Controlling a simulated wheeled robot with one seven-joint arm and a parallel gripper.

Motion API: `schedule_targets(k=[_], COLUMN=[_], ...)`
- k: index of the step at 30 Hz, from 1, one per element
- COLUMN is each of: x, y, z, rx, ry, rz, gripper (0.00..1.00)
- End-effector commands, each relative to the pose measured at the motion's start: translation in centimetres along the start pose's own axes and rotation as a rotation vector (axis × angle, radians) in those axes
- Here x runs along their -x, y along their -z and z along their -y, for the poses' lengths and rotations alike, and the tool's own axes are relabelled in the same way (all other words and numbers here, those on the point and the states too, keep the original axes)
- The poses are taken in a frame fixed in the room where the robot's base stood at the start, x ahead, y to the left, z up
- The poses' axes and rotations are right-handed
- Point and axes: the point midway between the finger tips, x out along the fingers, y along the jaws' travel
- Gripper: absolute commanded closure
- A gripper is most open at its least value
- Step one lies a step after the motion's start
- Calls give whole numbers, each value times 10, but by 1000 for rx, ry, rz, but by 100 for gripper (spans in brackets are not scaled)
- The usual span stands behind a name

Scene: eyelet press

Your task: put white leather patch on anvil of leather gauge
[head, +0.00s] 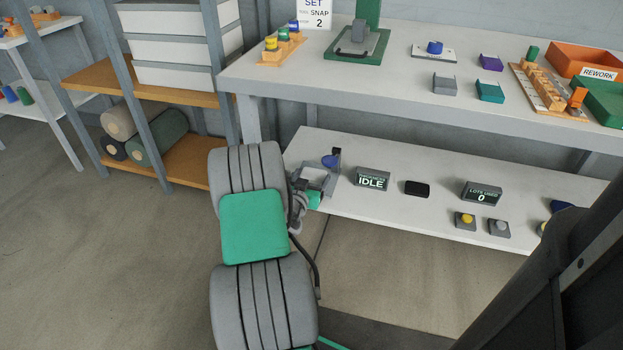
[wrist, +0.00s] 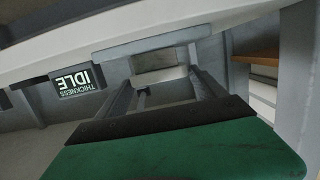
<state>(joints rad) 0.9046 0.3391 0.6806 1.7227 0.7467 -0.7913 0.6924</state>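In the head view my gripper (head: 317,179) is at the left end of the low shelf, close to a device with a blue top (head: 329,161), which looks like the leather gauge. My arm hides part of this spot. In the wrist view two grey fingers (wrist: 163,88) stand apart. A pale flat piece (wrist: 160,75) shows between them; it may be the white leather patch, but I cannot tell if the fingers touch it. The gauge's anvil is not clear in either view. A dark display (head: 372,180) reads IDLE; the wrist view shows it upside down (wrist: 77,86) with THICKNESS.
The low shelf (head: 400,215) also bears a black pad (head: 417,188), a counter display (head: 482,194) and buttons. The worktable (head: 390,85) overhangs its back, with a green press (head: 358,45) and small blocks. A rack (head: 150,85) stands left. Open floor (head: 110,260) lies left of my arm.

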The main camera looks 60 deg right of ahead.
Motion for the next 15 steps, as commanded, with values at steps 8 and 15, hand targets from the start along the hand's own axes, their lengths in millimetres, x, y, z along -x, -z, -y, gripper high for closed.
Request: schedule_targets(k=[8,15], x=[0,12], y=[0,2], z=[0,1], rx=[0,2], ry=[0,1], rz=[-1,0], gripper=[6,6])
